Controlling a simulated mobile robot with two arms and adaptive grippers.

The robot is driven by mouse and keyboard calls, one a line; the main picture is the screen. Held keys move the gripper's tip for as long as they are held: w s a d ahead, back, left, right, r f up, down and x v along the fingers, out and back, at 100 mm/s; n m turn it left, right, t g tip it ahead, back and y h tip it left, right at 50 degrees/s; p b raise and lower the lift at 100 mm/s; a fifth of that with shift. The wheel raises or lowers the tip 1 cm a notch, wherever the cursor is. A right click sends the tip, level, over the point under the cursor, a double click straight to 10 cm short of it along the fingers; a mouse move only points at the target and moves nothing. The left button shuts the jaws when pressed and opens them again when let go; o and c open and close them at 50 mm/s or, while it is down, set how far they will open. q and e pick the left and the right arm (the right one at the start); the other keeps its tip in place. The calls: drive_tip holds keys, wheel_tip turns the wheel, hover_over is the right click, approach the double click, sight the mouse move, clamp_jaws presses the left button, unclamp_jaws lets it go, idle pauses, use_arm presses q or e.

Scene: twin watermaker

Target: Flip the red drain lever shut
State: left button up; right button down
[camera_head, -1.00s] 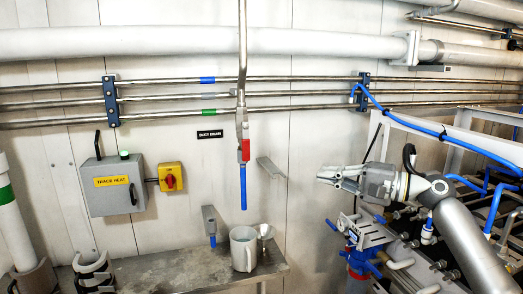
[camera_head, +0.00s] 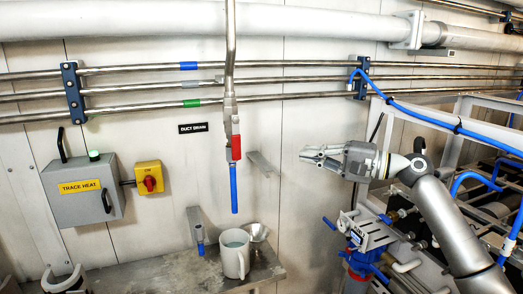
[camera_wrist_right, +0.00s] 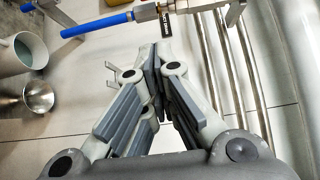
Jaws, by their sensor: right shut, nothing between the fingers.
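The wrist view shows the shut fingertips (camera_wrist_right: 154,58) below the valve (camera_wrist_right: 150,12), with the blue tube (camera_wrist_right: 95,24) to the left. The lever is mostly cut off there. My left gripper is not in view.
A mug (camera_head: 235,254) and a metal funnel (camera_head: 256,232) stand on the shelf (camera_head: 210,270) below the tube. A wall bracket (camera_head: 260,162) juts out between lever and gripper. The trace heat box (camera_head: 84,190) is at left; a frame with blue hoses (camera_head: 450,130) is at right.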

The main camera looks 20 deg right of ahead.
use_arm(q)
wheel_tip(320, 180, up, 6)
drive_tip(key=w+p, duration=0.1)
drive_tip(key=p, duration=0.4)
drive_tip(key=shift+p, duration=0.4)
use_arm(e)
drive_tip(key=s+a+x, duration=0.1)
drive_tip(key=s+x, duration=0.1)
drive_tip(key=x, duration=1.1)
drive_tip(key=shift+a, duration=0.4)
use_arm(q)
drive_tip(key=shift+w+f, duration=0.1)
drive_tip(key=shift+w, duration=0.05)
use_arm(e)
drive_tip(key=shift+w+f, duration=0.1)
drive_tip(key=shift+f, duration=0.05)
use_arm(q)
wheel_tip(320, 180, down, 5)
drive_tip(key=b, duration=0.5)
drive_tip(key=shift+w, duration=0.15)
use_arm(e)
drive_tip(key=a+m+t+y, duration=0.1)
drive_tip(key=m, duration=0.1)
drive_tip(key=a+f+m+t, duration=0.1)
drive_tip(key=a, duration=0.1)
drive_tip(key=shift+a+m+t+y, duration=0.3)
drive_tip(key=shift+m+t+y, duration=0.1)
drive_tip(key=shift+f, duration=0.1)
